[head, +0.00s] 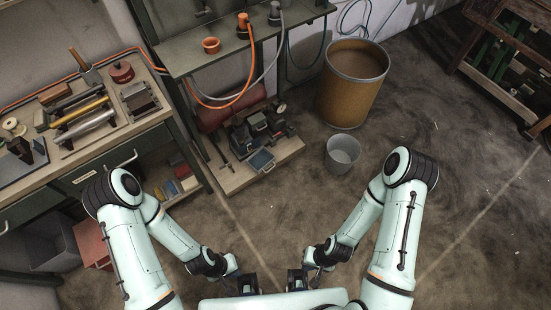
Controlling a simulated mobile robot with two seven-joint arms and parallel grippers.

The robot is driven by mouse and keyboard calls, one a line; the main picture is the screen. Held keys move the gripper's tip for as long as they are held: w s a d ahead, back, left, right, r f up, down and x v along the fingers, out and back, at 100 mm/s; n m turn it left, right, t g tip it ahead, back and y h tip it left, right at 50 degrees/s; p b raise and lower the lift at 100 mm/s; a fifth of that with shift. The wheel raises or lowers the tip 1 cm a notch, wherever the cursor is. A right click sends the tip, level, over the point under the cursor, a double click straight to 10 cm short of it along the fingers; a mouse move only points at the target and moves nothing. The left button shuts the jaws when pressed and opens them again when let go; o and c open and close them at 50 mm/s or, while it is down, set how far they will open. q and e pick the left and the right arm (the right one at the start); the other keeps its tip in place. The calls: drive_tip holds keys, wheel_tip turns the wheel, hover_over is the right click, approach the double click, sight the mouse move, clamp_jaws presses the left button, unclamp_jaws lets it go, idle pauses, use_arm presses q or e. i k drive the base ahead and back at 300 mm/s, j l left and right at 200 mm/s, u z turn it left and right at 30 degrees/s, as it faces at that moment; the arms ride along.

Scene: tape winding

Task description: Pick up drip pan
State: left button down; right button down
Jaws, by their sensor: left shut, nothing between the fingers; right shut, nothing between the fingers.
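A small shallow blue-grey square tray (262,160), which looks like the drip pan, lies at the front of a low wooden platform (236,182). It sits just in front of a dark machine with a red tank (228,113). My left gripper (248,284) and my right gripper (297,281) are both close to my body at the bottom of the view. Both are shut and empty, well away from the tray.
A grey bucket (343,155) and a large brown drum (351,84) stand right of the platform. A workbench with tools (88,112) is at left, and a shelf with hoses (195,57) hangs above the machine. The floor (270,218) ahead is clear.

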sight(262, 158)
drive_tip(key=i+z, duration=0.35)
drive_tip(key=i, duration=0.3)
drive_tip(key=i+z, duration=0.3)
drive_tip(key=i, duration=0.4)
